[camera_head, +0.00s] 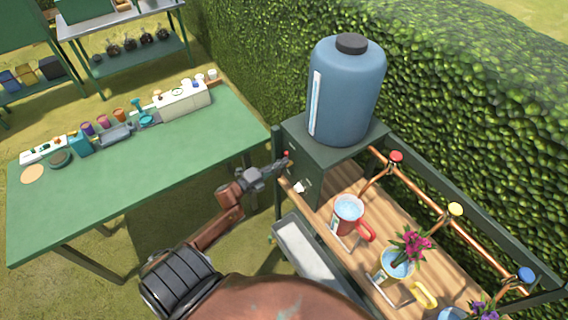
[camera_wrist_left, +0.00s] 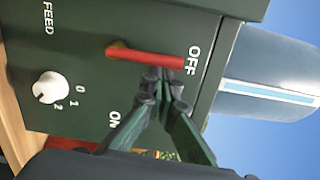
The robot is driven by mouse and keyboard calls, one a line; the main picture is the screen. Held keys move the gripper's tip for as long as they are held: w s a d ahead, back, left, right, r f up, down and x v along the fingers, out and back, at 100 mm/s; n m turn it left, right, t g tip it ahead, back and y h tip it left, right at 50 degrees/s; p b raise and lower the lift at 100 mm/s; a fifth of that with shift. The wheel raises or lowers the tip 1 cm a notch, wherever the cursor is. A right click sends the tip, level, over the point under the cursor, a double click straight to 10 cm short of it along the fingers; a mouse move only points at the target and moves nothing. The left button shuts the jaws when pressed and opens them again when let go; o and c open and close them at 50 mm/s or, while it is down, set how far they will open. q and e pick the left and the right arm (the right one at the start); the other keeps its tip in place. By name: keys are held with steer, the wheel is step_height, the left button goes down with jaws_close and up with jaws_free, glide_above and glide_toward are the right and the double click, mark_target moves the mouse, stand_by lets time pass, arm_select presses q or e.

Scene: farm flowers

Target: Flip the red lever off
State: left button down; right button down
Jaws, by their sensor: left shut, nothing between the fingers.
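The red lever (camera_wrist_left: 145,57) sits on the front of a dark green control box (camera_wrist_left: 75,20). In the left wrist view its free end lies beside the OFF label, away from the ON label. In the head view only a small red bit of the lever (camera_head: 286,153) shows at the box. My left gripper (camera_wrist_left: 165,78) is shut and empty, its fingertips right at the lever's ON side near its free end; I cannot tell whether they touch. In the head view the left gripper (camera_head: 279,164) reaches the box from the left. My right gripper is not in view.
A white FEED knob (camera_wrist_left: 51,88) is on the same box. A blue tank (camera_head: 345,95) stands on top. A wooden bench with a red mug (camera_head: 347,213), a yellow mug (camera_head: 393,268) and copper pipes is at right. A green table (camera_head: 120,185) is at left.

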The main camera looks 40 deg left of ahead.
arm_select(q)
steer(key=s+d+p, duration=0.1)
steer(key=s, duration=1)
steer(key=shift+s+d, duration=0.25)
stand_by(0.4)
